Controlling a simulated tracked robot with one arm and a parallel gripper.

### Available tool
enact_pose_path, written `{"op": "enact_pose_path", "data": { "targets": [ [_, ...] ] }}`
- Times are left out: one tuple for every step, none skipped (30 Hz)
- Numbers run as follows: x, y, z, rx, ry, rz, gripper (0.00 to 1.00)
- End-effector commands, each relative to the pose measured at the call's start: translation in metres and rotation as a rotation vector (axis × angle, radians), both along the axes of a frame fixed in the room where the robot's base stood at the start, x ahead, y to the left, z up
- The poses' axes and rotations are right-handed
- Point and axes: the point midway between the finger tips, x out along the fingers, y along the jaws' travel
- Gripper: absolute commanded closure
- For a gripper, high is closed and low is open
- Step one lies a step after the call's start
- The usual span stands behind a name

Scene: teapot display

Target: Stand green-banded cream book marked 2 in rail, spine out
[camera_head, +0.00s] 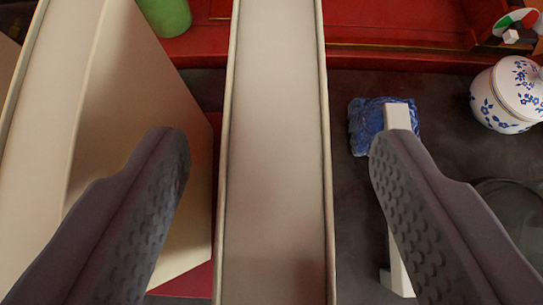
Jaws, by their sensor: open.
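A cream book (277,160) with thin cover edges runs from the top to the bottom of the view, between my fingers. No green band or number 2 shows on it, so I cannot tell if it is the marked one. My gripper (280,146) is open, with one dark ridged finger on each side of this book. A gap shows between the right finger and the book. A second cream book (105,110) stands at the left, partly behind the left finger. A white bar (397,117) shows behind the right finger; I cannot tell if it belongs to the rail.
A crumpled blue thing (365,128) lies by the white bar. A blue-and-white lidded jar (508,95) stands at the right, below a coloured wheel (518,25). A green cylinder (166,14) stands at the top left. A red ledge (400,50) crosses the back. Dark surface shows at right.

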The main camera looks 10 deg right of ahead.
Motion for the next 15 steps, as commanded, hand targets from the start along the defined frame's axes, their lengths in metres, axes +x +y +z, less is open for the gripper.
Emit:
{"op": "enact_pose_path", "data": {
  "targets": [
    [0.006,0.001,-0.005,0.001,0.002,0.002,0.44],
    [0.009,0.001,-0.008,0.002,0.002,0.002,0.44],
    [0.013,0.000,-0.010,0.002,0.001,0.001,0.44],
    [0.016,-0.001,-0.013,0.002,0.001,0.001,0.44],
    [0.018,-0.002,-0.015,0.003,0.000,0.002,0.44],
    [0.021,-0.002,-0.017,0.002,0.001,0.001,0.44],
    [0.022,-0.003,-0.018,0.002,0.001,0.001,0.44],
    [0.023,-0.004,-0.019,0.002,0.001,0.000,0.44],
    [0.024,-0.004,-0.019,0.001,0.000,-0.001,0.44],
    [0.024,-0.005,-0.019,0.001,0.000,-0.001,0.44],
    [0.024,-0.005,-0.019,0.001,0.000,-0.001,0.44],
    [0.024,-0.005,-0.019,0.001,-0.001,-0.001,0.44],
    [0.024,-0.005,-0.018,0.001,-0.001,-0.001,0.44],
    [0.024,-0.005,-0.018,0.001,-0.001,-0.001,0.44],
    [0.024,-0.005,-0.018,0.001,-0.001,-0.001,0.46]
  ]
}}
